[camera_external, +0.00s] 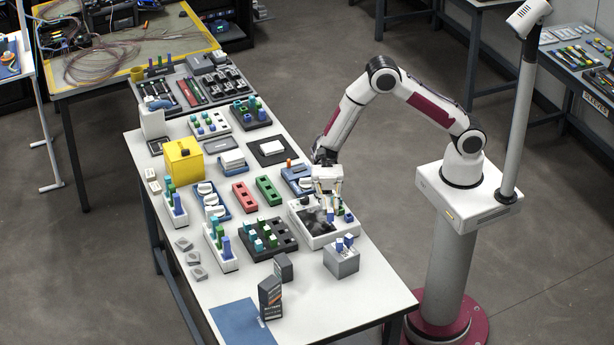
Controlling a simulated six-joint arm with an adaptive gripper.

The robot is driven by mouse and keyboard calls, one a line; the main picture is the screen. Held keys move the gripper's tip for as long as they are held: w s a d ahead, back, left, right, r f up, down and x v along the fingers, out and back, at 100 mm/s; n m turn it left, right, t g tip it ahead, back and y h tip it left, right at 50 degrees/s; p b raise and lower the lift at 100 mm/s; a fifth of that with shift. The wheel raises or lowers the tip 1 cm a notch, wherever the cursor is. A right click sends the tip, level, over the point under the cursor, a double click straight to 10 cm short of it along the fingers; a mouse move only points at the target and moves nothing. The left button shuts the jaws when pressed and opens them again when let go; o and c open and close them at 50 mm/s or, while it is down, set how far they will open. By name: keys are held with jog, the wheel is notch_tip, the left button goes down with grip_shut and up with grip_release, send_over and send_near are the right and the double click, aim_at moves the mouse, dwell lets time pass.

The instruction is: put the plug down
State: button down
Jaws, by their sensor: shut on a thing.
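My gripper (328,197) points down over the back right part of a white device with a dark screen (318,219). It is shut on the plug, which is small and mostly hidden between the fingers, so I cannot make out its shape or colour. Small blue and green pieces show on the device just below and right of the fingertips. At this size I cannot tell whether the plug touches the device.
A grey block with blue plugs on top (341,262) stands in front of the device. A dark tray with green and teal plugs (268,239) is to its left. A red holder (244,197) and a green holder (269,190) lie farther back. The table's front right is clear.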

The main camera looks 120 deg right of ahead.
jog(key=shift+f, duration=0.25)
jog(key=shift+w+a+f+n+g+y, duration=0.1)
jog(key=shift+f+n+g+y, duration=0.1)
jog(key=shift+n+g, duration=0.3)
jog(key=shift+w+f+n+g+y, duration=0.1)
jog(key=shift+n+g+y, duration=0.15)
jog(key=shift+g, duration=0.45)
jog(key=n+g, duration=0.1)
jog(key=s+r+n+g, duration=0.1)
jog(key=g, duration=0.1)
jog(key=s+n+g, duration=0.1)
jog(key=shift+s+d+r+g+y, duration=0.2)
jog(key=shift+s+g+y, duration=0.05)
jog(key=shift+g, duration=0.05)
jog(key=shift+f, duration=3.15)
